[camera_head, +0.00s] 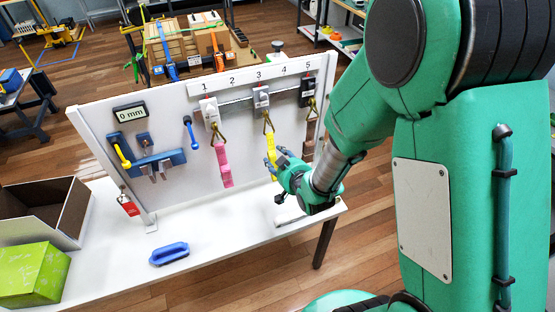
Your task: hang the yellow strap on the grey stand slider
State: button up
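The yellow strap (271,149) hangs below the grey slider (262,97), under number 3 on the white panel. Its metal ring (268,124) is just under the slider. I cannot tell whether the ring is on the slider's hook or only in front of it. My gripper (279,166) is at the strap's lower part, with its fingers overlapping it in the picture. The fingers and the arm hide part of the strap, and whether they are closed on it is too small to tell.
A pink strap (223,166) hangs from the white slider (209,110) at left. A black slider (306,92) is at right. A blue-handled object (169,254) lies on the white table (215,248). An open box (62,230) and a green box (32,274) are at far left.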

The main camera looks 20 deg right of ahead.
dwell(0.4)
jog(key=v, duration=1.2)
dwell(0.3)
jog(key=shift+f, duration=0.1)
jog(key=shift+w, duration=0.15)
dwell(0.5)
jog(key=s+a+r+g+b, duration=0.2)
jog(key=s+r+b, duration=0.3)
jog(key=s, duration=0.3)
jog(key=s+a+r+g+b, duration=0.3)
jog(key=s+r+g+b, duration=0.2)
jog(key=s, duration=0.4)
jog(key=shift+s+r, duration=0.15)
jog(key=shift+r, duration=0.05)
